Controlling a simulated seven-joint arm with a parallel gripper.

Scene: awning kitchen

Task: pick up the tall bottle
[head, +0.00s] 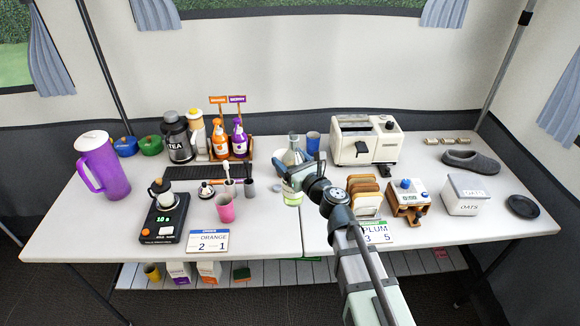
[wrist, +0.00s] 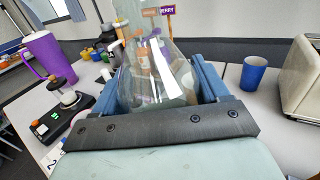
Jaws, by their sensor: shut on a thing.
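The tall bottle (head: 293,157) is clear glass with a pale green lower part, and it stands upright near the middle of the table in the head view. My gripper (head: 298,172) reaches it from the front right, and its jaws are closed around the bottle's body. In the wrist view the clear bottle (wrist: 156,65) fills the space between the two blue fingers (wrist: 165,88). The arm hides part of the bottle in the head view. I cannot tell whether its base is off the table.
A blue cup (head: 313,142) stands behind the bottle, and a cream toaster (head: 366,139) is at its right. A rack of toast-like slices (head: 365,194) is to the right of my gripper. A pink cup (head: 225,208) and a grey cup (head: 249,188) stand to the left.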

